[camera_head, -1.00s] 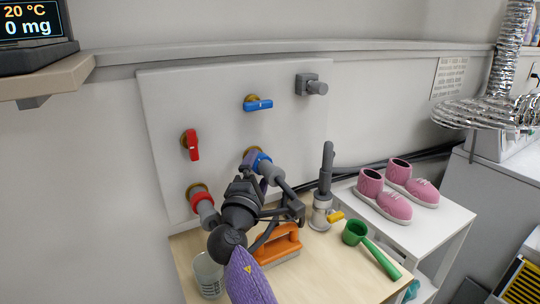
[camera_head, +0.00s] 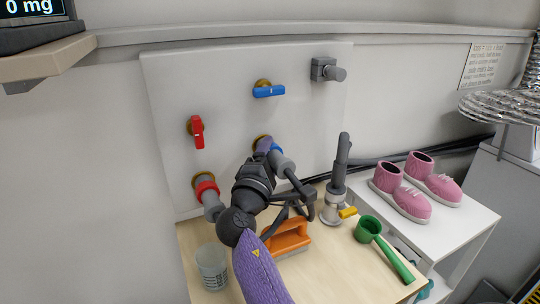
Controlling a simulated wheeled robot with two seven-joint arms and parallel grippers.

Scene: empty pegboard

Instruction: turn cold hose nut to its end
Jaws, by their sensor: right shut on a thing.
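The cold hose nut (camera_head: 276,148) is a blue ring on the lower right outlet of the white wall panel, with a grey hose end below it. My right arm, in a purple sleeve, comes up from the bottom of the view. My left gripper is not in view.
A red-ringed outlet (camera_head: 206,189), a red valve handle (camera_head: 197,132) and a blue valve handle (camera_head: 269,91) are on the panel. Pink shoes (camera_head: 402,197) are at right.

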